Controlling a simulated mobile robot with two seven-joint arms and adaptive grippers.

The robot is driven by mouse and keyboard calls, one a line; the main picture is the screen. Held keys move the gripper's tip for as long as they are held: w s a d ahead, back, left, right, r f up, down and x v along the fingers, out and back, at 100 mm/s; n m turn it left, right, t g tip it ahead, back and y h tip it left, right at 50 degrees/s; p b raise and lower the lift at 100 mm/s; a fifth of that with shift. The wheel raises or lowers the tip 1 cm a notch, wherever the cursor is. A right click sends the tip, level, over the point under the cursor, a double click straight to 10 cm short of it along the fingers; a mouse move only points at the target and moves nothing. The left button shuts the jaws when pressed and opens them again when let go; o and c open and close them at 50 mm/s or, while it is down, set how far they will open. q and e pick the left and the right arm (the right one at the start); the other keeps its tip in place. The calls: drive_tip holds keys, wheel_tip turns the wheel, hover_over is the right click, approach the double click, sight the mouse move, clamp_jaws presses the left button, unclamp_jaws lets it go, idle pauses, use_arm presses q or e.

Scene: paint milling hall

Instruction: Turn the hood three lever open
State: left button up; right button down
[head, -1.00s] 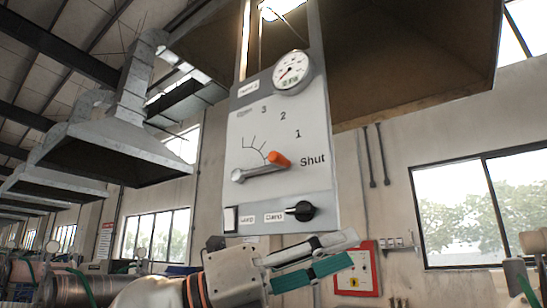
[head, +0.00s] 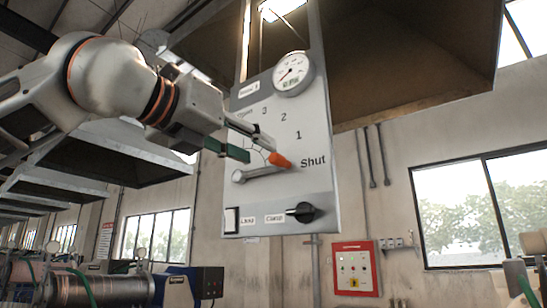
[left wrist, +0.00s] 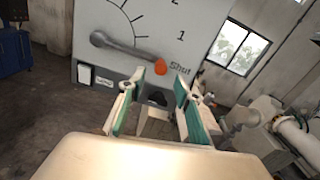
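The lever (head: 258,173) is a metal bar with an orange tip (head: 280,160) on a pale control panel (head: 317,195). It points right and slightly up, toward the word Shut. My left gripper (head: 261,150) reaches in from the left, fingers just above and left of the orange tip in the head view. In the left wrist view, its fingers (left wrist: 152,92) are apart with nothing between them, and the orange tip (left wrist: 161,67) shows beyond them. My right gripper is not in view.
A round gauge (head: 292,73) sits at the panel's top. A black knob (head: 301,212) and a white switch (head: 232,219) are below the lever. A large hood (head: 410,60) hangs behind. A red box (head: 355,268) is on the wall. The space right of the panel looks clear.

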sight(272, 158)
use_arm(q)
drive_tip(key=p+x, duration=0.1)
drive_tip(key=x, duration=0.4)
drive_tip(key=shift+d, duration=0.2)
drive_tip(key=shift+x, duration=0.75)
clamp_jaws()
